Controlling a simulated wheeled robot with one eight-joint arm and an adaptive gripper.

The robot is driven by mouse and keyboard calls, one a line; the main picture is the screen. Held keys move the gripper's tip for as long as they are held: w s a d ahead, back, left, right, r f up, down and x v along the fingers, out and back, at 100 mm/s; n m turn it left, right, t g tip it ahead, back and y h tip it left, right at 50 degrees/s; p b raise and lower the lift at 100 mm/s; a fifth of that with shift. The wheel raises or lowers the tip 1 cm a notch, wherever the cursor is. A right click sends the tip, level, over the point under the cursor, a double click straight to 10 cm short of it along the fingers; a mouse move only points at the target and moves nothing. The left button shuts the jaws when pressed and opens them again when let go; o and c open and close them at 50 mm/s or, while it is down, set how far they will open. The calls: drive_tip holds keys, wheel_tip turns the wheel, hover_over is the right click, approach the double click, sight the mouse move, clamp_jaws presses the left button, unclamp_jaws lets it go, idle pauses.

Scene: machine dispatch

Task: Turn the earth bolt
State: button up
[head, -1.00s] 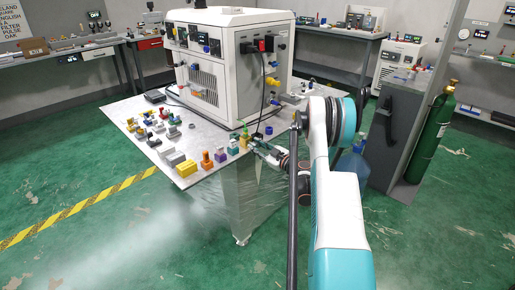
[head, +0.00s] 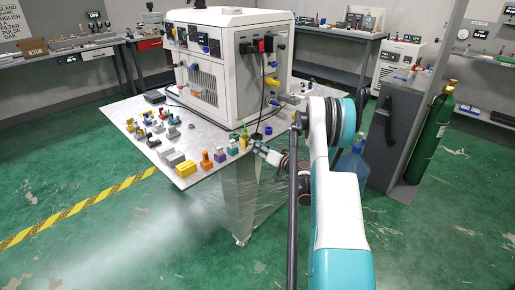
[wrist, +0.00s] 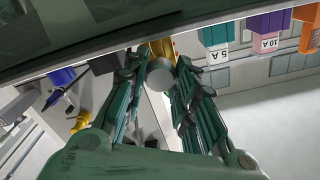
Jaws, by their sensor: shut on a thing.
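My gripper (head: 254,147) is at the front right edge of the metal table in the head view, beside a small yellow-green piece (head: 245,139). In the wrist view my green fingers (wrist: 159,88) are closed in on a grey round-ended piece (wrist: 160,75). A gold-yellow part (wrist: 161,48) shows just beyond it. I cannot tell for sure whether the grey piece is the earth bolt; the fingers hide its sides.
Green (wrist: 216,36), purple (wrist: 268,25) and orange (wrist: 308,32) blocks sit close to my gripper. A gas cylinder (head: 432,135) stands at right.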

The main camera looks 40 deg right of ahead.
drive_tip(key=shift+f+m, duration=0.1)
drive_tip(key=shift+m, duration=1.5)
drive_tip(key=o, duration=1.1)
drive_tip(key=s, duration=0.8)
drive_tip(key=s+d, duration=0.1)
drive_tip(key=s, duration=0.3)
